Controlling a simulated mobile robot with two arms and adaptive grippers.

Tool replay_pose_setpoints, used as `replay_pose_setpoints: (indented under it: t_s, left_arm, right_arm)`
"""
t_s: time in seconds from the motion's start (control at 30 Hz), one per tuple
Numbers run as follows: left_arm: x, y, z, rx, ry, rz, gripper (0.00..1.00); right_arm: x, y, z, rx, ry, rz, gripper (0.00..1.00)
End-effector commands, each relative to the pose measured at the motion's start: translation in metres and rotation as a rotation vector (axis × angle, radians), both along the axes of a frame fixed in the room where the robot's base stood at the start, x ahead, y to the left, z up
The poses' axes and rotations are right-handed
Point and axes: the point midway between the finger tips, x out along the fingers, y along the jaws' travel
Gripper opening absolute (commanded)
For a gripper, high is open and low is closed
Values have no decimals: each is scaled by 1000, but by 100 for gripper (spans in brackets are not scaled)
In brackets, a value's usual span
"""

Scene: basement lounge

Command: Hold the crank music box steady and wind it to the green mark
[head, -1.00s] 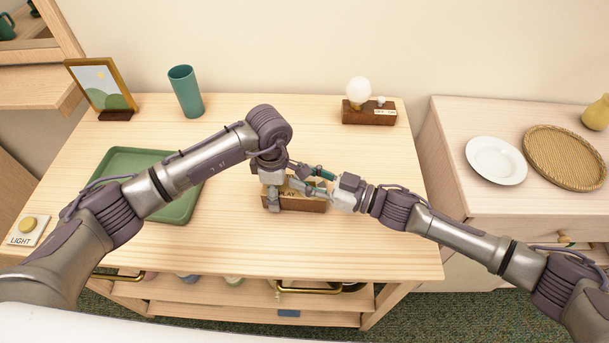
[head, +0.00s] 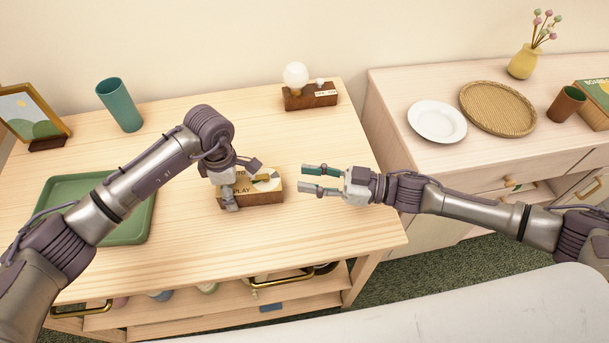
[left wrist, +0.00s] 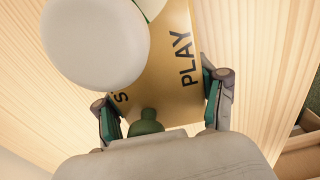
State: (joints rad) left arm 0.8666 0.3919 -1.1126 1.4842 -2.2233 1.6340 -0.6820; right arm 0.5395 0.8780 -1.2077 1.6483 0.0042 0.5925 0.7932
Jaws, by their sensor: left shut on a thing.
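The music box (head: 268,197) is a small wooden box with a tan top, on the light wooden table. Its top reads "PLAY" in the left wrist view (left wrist: 172,75). My left gripper (head: 241,184) is shut on the box, with one finger on each side of it in the left wrist view. A dark green knob (left wrist: 147,122) and a large white round part (left wrist: 95,42) also show there. The crank and the green mark cannot be made out clearly. My right gripper (head: 320,180) is open and empty, to the right of the box and apart from it.
A green tray (head: 142,232) lies left of the box. A teal cup (head: 120,105), a picture frame (head: 35,118) and a bulb on a wooden base (head: 310,97) stand toward the back. A side cabinet holds a white plate (head: 437,121) and woven tray (head: 498,108).

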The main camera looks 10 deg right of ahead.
Motion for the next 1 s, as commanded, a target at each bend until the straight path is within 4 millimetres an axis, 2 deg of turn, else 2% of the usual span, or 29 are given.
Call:
replay_pose_setpoints:
  t_s: [0.07,0.1,0.27,0.67,0.83,1.0]
  left_arm:
    - [0,0,0,0,-1,0,19]
    - [0,0,0,0,-1,0,74]
    - [0,0,0,0,-1,0,100]
    - [1,0,4,0,-1,0,100]
    - [2,0,28,0,-5,-1,100]
    - [2,0,66,0,-6,-1,100]
  right_arm:
    - [0,0,0,0,0,0,34]
    - [0,0,0,0,0,0,34]
    - [0,0,0,0,0,0,34]
    - [0,1,0,0,0,0,34]
    - [0,1,0,0,0,0,34]
    - [0,1,0,0,0,0,34]
